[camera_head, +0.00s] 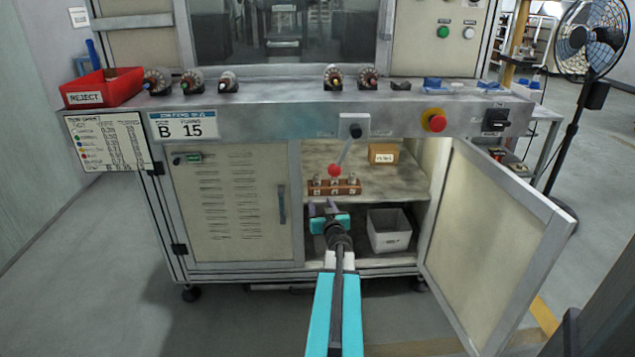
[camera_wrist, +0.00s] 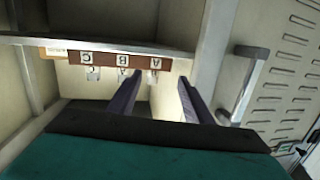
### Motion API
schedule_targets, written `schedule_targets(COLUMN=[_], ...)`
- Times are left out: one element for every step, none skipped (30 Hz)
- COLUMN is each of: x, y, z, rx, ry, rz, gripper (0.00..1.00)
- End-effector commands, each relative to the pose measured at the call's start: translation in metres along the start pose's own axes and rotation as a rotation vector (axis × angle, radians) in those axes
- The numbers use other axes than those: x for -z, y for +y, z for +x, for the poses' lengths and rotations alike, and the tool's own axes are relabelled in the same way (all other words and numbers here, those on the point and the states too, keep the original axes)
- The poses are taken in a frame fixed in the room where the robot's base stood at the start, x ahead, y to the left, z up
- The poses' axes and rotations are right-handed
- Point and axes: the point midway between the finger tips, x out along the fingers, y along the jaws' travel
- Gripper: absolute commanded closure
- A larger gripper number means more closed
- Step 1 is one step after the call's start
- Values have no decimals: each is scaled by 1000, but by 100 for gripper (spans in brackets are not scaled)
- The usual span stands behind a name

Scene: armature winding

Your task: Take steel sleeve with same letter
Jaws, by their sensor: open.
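The card on the cabinet front (camera_head: 183,126) reads B 15. A brown rack (camera_head: 347,188) stands on the open cabinet's upper shelf and holds three small pale steel sleeves. In the wrist view the rack (camera_wrist: 104,58) carries tags C, B and A from left to right. Sleeves show below the tags: one under C (camera_wrist: 93,74), one under B (camera_wrist: 122,72) and one under A (camera_wrist: 152,78); their own letters are too small to read surely. My gripper (camera_head: 322,207) is open and empty, in front of and below the rack. In the wrist view its fingertips (camera_wrist: 160,78) frame the sleeve under A.
A red-knobbed lever (camera_head: 334,170) hangs in front of the rack. A cardboard box (camera_head: 382,153) stands behind it; a white bin (camera_head: 389,230) is on the lower shelf. The right door (camera_head: 497,245) is open, the left door (camera_head: 232,205) shut. A red reject bin (camera_head: 100,88) stands on top.

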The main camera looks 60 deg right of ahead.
Motion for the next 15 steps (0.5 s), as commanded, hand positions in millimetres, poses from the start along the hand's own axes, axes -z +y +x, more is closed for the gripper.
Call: schedule_targets(x=[14,19,25,28,30,32,33,33,33,33,33,33,33,33,33], y=[8,10,13,14,16,16,17,17,17,17,17,17,17,17,17], z=[1,0,0,0,0,0,0,0,0,0,0,0,0,0,0], rx=[6,12,18,22,25,28,29,29,30,30,30,29,29,29,29], ry=[17,25,33,37,41,44,46,46,46,46,46,46,46,46,46], rz=[-8,-11,-16,-20,-22,-24,-25,-25,-25,-25,-25,-25,-25,-25,-25], gripper=[54,54,54,54,54,54,54,54,54,54,54,54,54,54,54])
